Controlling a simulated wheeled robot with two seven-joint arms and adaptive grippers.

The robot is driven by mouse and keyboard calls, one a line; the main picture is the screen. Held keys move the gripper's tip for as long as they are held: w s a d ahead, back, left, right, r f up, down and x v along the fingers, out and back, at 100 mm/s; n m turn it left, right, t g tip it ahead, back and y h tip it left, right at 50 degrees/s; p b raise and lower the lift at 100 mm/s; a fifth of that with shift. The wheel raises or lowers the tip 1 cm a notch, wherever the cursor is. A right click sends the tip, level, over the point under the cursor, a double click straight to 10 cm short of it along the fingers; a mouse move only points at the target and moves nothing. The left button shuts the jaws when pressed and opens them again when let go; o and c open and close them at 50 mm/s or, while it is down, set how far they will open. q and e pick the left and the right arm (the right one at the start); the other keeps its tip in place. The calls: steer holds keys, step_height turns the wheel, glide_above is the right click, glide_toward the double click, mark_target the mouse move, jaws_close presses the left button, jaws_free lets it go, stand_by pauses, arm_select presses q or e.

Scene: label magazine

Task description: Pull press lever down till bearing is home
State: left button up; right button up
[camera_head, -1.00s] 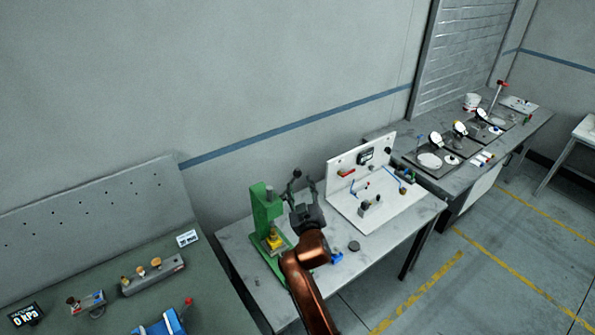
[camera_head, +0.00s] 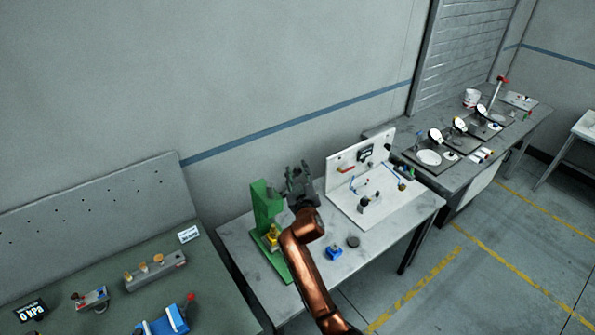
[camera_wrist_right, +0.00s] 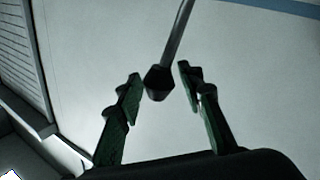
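The green press (camera_head: 264,205) stands on the grey table, with a yellow part (camera_head: 272,237) low at its front. I cannot make out the bearing. My right gripper (camera_head: 299,172) is raised to the right of the press's top. In the right wrist view, the press lever is a grey rod (camera_wrist_right: 178,38) ending in a black knob (camera_wrist_right: 157,84). The knob appears between the spread fingertips of my right gripper (camera_wrist_right: 159,78), with gaps showing on both sides. The gripper hides the lever in the head view. My left gripper is not in view.
A blue part (camera_head: 334,253) and a dark round puck (camera_head: 353,241) lie on the table right of my arm. A white panel station (camera_head: 345,172) stands at the table's right. A green bench (camera_head: 120,262) with fixtures is at the left.

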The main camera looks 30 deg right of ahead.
jaws_close()
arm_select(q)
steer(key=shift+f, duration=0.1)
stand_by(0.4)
